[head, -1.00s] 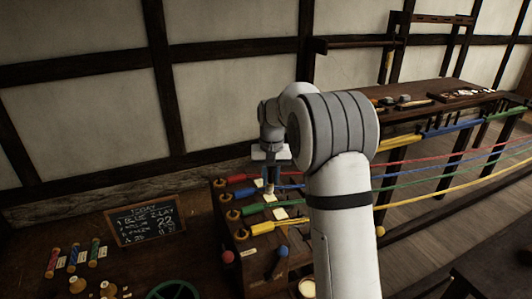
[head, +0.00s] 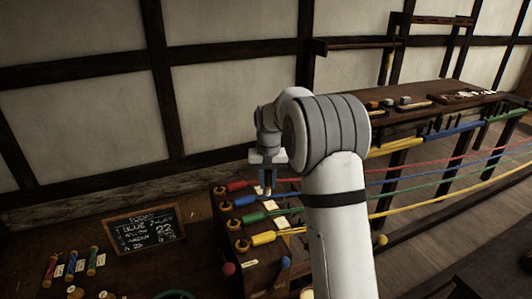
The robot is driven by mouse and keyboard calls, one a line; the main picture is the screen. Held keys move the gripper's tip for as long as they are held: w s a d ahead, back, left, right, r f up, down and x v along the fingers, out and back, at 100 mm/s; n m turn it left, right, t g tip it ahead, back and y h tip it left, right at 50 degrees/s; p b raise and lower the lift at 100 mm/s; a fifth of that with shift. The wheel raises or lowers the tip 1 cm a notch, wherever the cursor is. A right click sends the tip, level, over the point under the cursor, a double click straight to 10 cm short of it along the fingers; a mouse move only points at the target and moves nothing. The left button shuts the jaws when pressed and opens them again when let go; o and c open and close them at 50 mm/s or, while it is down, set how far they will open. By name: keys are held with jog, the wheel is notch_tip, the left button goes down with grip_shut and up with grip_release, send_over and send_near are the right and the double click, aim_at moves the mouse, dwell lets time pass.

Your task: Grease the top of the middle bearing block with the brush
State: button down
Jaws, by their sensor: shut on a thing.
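My gripper (head: 265,184) points down over the wooden stand (head: 225,223) with the red, blue, green and yellow strand ends. It is shut on a small, thin thing, which I take to be the brush; its shape is too small and dark to make out. The jaws overlap the red and blue strands in the picture, and I cannot tell whether the held thing touches anything. I cannot make out the middle bearing block; my arm hides the part of the stand to the right.
A red knob (head: 229,268) and a blue-topped lever (head: 285,262) are at the stand's front. Coloured strands run right, past a bench (head: 440,95) by the wall.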

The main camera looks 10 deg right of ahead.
notch_tip(320, 180, up, 4)
jog(key=shift+s+f+p, duration=0.1)
jog(key=shift+s+p, duration=0.05)
jog(key=shift+p, duration=0.8)
jog(key=shift+w+r+p, duration=0.25)
jog(key=shift+r+p, duration=0.6)
jog(key=shift+r, duration=0.2)
jog(key=shift+s+r+p, duration=0.1)
jog(key=shift+r+p, duration=0.75)
jog(key=shift+r, duration=0.45)
